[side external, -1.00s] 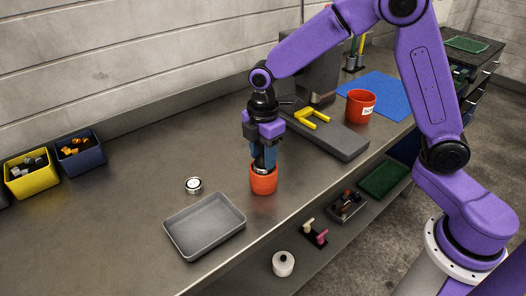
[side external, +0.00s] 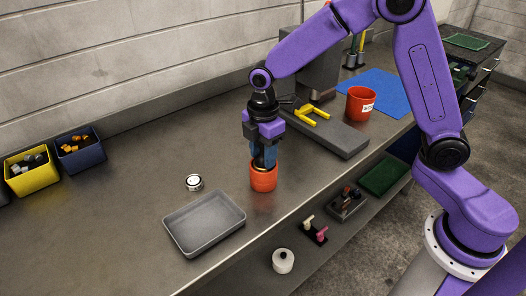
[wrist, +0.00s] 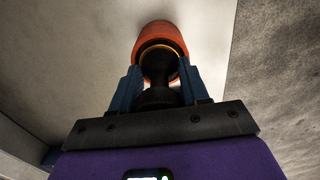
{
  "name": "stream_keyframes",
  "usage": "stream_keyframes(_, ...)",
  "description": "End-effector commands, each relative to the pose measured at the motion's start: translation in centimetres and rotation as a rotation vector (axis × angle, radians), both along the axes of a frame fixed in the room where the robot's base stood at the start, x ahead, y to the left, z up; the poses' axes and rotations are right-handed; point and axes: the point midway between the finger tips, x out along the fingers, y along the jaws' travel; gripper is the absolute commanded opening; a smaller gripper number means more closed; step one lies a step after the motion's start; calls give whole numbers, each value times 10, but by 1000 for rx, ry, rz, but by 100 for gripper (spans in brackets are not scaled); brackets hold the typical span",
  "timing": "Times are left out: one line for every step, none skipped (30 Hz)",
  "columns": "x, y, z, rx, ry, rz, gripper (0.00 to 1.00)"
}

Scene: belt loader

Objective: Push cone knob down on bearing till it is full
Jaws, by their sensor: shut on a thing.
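My gripper (side external: 263,161) points down over an orange cup (side external: 263,180) near the front edge of the bench. Its blue fingers are shut on a black waisted cone knob (wrist: 158,98), seen between them in the wrist view. The knob's far end goes into the mouth of the orange cup, which also shows in the wrist view (wrist: 160,33). A brass-coloured rim shows just inside the cup. The bearing in the cup is hidden under the knob and fingers. The cup stands upright on the bench.
Yellow (side external: 33,178) and blue (side external: 82,158) bins are at far left. A grey slab (side external: 340,137) with a yellow fork and a red cup (side external: 360,104) stand behind right.

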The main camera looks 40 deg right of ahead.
Motion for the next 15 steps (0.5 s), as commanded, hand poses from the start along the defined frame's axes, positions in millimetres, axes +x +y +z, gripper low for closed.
stream_keyframes(0, 0, -1, -1, 2, 0, 13)
stream_keyframes(-1, 0, 0, -1, 2, 0, 13)
stream_keyframes(-1, 0, 2, -1, 2, 0, 13)
stream_keyframes(0, 0, 4, -1, 2, 1, 13)
stream_keyframes(0, 0, 5, -1, 1, 1, 13)
stream_keyframes(0, 0, 8, 0, 1, 1, 13)
stream_keyframes(0, 0, 10, 0, 1, 1, 13)
stream_keyframes(0, 0, 12, 0, 1, 1, 13)
stream_keyframes(0, 1, 14, -1, 1, 2, 13)
stream_keyframes(0, 1, 16, 0, 1, 2, 13)
stream_keyframes(0, 1, 18, 0, 0, 1, 13)
stream_keyframes(0, 0, 21, 0, 0, 1, 13)
stream_keyframes(0, 0, 23, 0, 0, 1, 13)
stream_keyframes(0, 0, 25, 0, 0, 1, 13)
stream_keyframes(0, 0, 27, 0, -1, 0, 13)
